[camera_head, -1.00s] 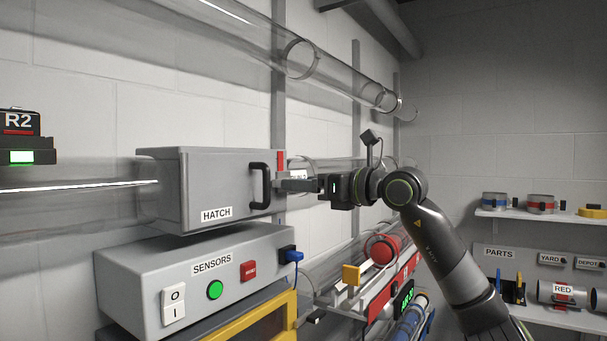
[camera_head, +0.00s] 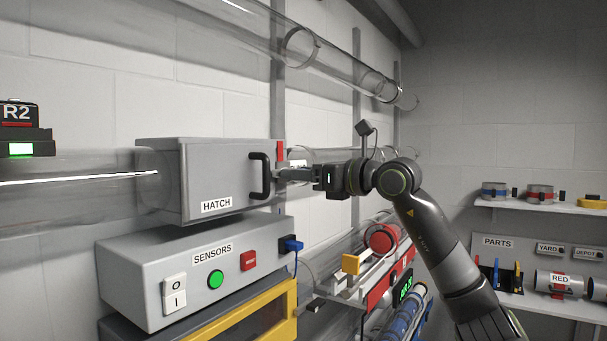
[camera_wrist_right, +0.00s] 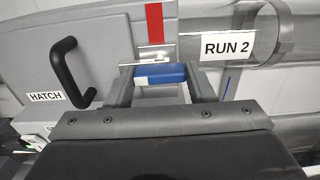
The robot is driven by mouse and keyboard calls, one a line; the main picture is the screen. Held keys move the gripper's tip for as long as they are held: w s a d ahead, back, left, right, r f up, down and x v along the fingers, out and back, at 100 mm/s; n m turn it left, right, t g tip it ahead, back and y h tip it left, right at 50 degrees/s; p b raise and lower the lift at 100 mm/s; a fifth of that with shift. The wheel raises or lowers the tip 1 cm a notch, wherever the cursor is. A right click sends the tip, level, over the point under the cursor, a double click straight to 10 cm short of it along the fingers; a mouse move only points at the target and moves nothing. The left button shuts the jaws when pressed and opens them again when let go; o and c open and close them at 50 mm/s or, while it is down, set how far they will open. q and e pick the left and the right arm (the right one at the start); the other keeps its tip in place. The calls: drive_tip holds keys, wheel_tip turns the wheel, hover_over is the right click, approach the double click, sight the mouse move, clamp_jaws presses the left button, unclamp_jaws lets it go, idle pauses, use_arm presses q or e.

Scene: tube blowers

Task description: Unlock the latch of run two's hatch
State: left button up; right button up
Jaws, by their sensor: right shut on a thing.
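The grey hatch box (camera_head: 215,180), labelled HATCH, is on run two's clear tube at left of centre, with a black handle (camera_head: 259,176). Its front also shows in the right wrist view (camera_wrist_right: 60,55), near a RUN 2 label (camera_wrist_right: 228,48). A latch with a blue grip (camera_wrist_right: 160,73) and a small metal part sits below a red strip (camera_wrist_right: 154,22). My right gripper (camera_head: 284,174) is at the hatch's right edge; its fingers are shut on the blue latch grip, one on each side. The head view hides most of the latch. My left gripper is not in view.
A grey SENSORS box (camera_head: 195,275) stands below the hatch. A rack with a red cylinder (camera_head: 383,238) is under my right arm. Parts shelves (camera_head: 545,207) are at the right. Clear tubes run along the wall above and behind.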

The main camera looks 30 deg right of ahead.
drive_tip(key=shift+n, duration=0.3)
drive_tip(key=shift+n+p, duration=0.55)
drive_tip(key=shift+n, duration=8.05)
drive_tip(key=o, duration=1)
drive_tip(key=shift+s, duration=0.1)
